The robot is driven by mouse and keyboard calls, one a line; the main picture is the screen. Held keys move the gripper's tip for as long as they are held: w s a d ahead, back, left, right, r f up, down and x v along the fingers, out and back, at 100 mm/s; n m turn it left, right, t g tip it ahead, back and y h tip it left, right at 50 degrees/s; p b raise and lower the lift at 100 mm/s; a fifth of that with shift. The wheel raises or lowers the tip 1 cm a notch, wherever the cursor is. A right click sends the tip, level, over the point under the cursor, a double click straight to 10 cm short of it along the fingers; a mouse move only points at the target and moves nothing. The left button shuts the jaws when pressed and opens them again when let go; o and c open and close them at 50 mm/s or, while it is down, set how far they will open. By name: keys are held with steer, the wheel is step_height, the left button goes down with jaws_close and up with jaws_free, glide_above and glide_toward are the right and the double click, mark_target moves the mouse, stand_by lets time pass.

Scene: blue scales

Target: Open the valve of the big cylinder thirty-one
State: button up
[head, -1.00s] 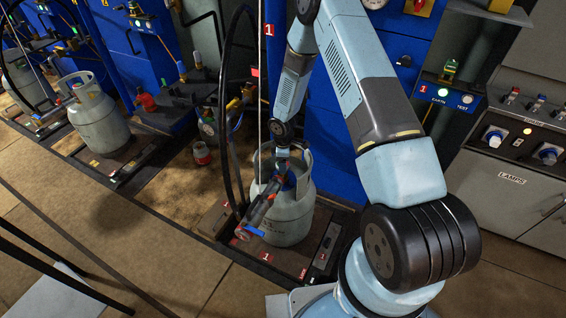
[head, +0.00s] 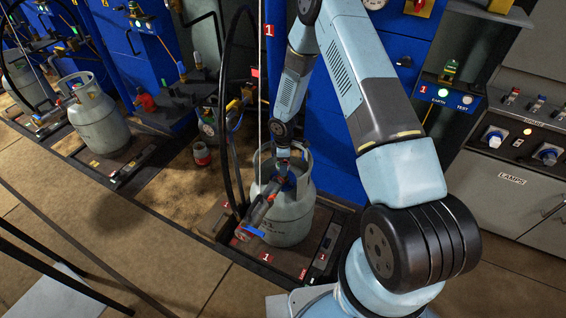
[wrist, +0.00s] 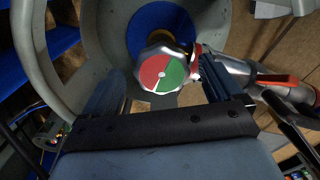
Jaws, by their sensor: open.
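The big grey cylinder (head: 290,222) stands upright on a dark scale platform at the centre of the head view; its number is faint. Its collar (wrist: 45,60) curves around the left of the wrist view. The valve knob (wrist: 163,70), with a red and green top, sits over a blue ring inside the collar. My gripper (wrist: 165,76) is open, with one finger left of the knob and one right of it. Whether the fingers touch the knob is unclear. A silver filling connector (wrist: 275,85) with a red lever is beside the valve on the right.
The scale platform (head: 284,258) is marked with a red 1. A black hose (head: 223,110) rises left of the cylinder. Another grey cylinder (head: 98,122) stands at the left. A grey control cabinet (head: 505,180) stands at the right. Open floor lies in front.

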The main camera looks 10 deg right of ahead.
steer(key=shift+r, duration=0.1)
step_height(320, 180, up, 14)
steer(key=shift+f, duration=0.25)
stand_by(0.5)
steer(key=s+d+r+m+t+h, duration=0.1)
steer(key=s+d+r+m, duration=0.2)
steer(key=r, duration=0.7)
steer(key=s+d+r+m+t, duration=0.1)
steer(key=s+d+r+m, duration=0.2)
steer(key=r, duration=0.8)
steer(key=s+d+r+m+t+h, duration=0.15)
steer(key=d+r, duration=0.25)
steer(key=r, duration=0.6)
steer(key=s+d+r+m+t+y, duration=0.1)
steer(key=s+d+r+m, duration=0.1)
steer(key=s+r+m, duration=0.2)
steer(key=s+d+r+m+t+y, duration=0.1)
steer(key=s+r+m, duration=0.4)
steer(key=s, duration=1.6)
steer(key=shift+d+r, duration=0.45)
steer(key=shift+r, duration=2.35)
